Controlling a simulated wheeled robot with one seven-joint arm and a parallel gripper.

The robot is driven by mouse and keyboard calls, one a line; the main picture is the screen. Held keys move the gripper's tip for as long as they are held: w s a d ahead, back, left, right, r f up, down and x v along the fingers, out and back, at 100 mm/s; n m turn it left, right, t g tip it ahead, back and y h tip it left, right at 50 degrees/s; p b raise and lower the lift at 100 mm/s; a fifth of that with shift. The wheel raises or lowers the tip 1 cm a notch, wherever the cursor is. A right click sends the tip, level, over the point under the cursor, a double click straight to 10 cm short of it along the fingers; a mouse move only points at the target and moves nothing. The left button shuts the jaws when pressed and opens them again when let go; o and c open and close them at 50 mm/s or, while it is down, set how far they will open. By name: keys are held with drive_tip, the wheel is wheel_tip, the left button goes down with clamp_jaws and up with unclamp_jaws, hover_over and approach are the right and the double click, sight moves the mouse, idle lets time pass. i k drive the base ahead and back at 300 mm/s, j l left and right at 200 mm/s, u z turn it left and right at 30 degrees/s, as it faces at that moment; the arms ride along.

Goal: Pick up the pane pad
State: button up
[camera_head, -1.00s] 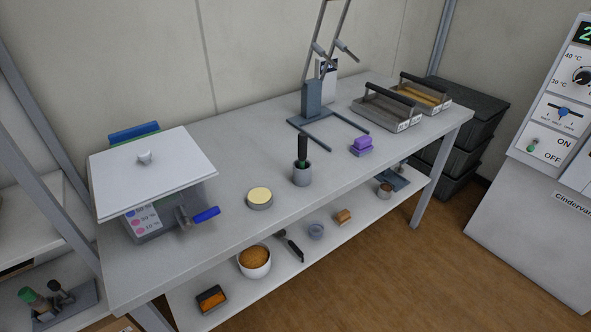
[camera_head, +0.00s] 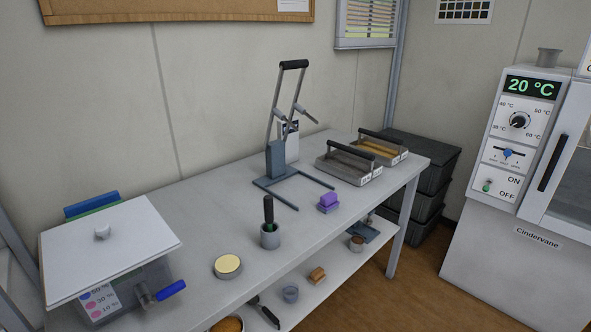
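A small purple two-layer block (camera_head: 327,203), which looks like a pad and may be the pane pad, sits on the grey bench top (camera_head: 200,222) near its front edge. An orange-brown block (camera_head: 317,275) lies on the lower shelf; I cannot tell for sure which of the two is the pane pad. Nothing touches or covers the purple block. My gripper is not in view.
The cabinet (camera_head: 500,240) stands right.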

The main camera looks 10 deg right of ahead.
sight(328, 202)
drive_tip(key=i+l+u, duration=0.4)
drive_tip(key=i+l, duration=0.15)
drive_tip(key=i+l+u, duration=0.45)
drive_tip(key=i+l, duration=0.25)
